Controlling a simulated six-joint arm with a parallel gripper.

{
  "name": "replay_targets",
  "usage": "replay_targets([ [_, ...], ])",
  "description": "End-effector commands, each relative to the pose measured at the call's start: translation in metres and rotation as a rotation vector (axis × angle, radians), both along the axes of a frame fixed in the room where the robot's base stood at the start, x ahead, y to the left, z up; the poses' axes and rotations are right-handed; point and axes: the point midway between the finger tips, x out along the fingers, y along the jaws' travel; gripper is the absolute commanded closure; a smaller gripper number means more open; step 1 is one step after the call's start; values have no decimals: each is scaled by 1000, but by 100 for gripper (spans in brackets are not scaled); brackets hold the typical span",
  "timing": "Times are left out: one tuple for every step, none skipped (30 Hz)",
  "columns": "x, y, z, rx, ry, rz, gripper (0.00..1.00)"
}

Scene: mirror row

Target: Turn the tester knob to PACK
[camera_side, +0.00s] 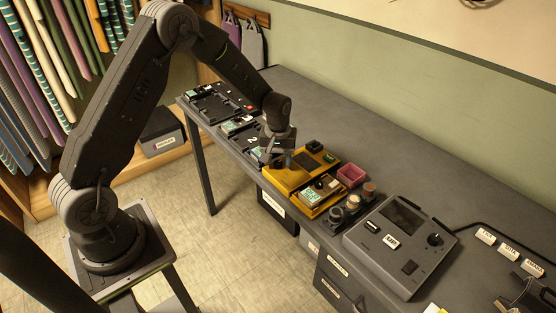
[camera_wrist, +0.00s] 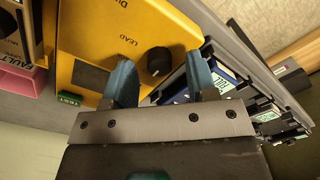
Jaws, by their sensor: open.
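The yellow tester (camera_side: 294,171) sits on the grey bench below my gripper (camera_side: 280,158). In the wrist view the yellow panel (camera_wrist: 90,45) fills the upper middle, with the word LEAD and part of another word printed on it. Its round black knob (camera_wrist: 158,61) has a small pale mark near its lower edge. My gripper (camera_wrist: 161,72) is open, its two blue-grey fingers apart. The knob appears between the fingers in the picture; I cannot tell how far beyond the tips it is. No PACK label is readable. In the side view the knob is hidden by my gripper.
A yellow tray (camera_side: 321,194), a pink bin (camera_side: 351,175) and several small round pots stand to the right. Further right is a grey device (camera_side: 400,245) with its own knob (camera_side: 435,240). Black trays (camera_side: 215,103) lie to the left. The bench's back strip is clear.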

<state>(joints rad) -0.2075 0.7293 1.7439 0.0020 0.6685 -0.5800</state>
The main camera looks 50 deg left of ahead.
Motion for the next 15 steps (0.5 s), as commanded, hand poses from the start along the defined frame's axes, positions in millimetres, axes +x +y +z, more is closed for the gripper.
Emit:
replay_targets([
  [0,0,-3,0,0,0,48],
  [0,0,-5,0,-1,0,48],
  [0,0,-6,0,-1,0,48],
  [0,0,-7,1,-2,0,48],
  [0,0,-7,1,-2,0,48],
  [0,0,-7,1,-2,0,48],
  [0,0,-7,1,-2,0,48],
  [0,0,-7,1,-2,0,48],
  [0,0,-7,1,-2,0,48],
  [0,0,-7,1,-2,0,48],
  [0,0,-7,1,-2,0,48],
  [0,0,-7,1,-2,0,50],
  [0,0,-7,1,-2,0,52],
  [0,0,-7,1,-2,0,55],
  [0,0,-7,1,-2,0,59],
])
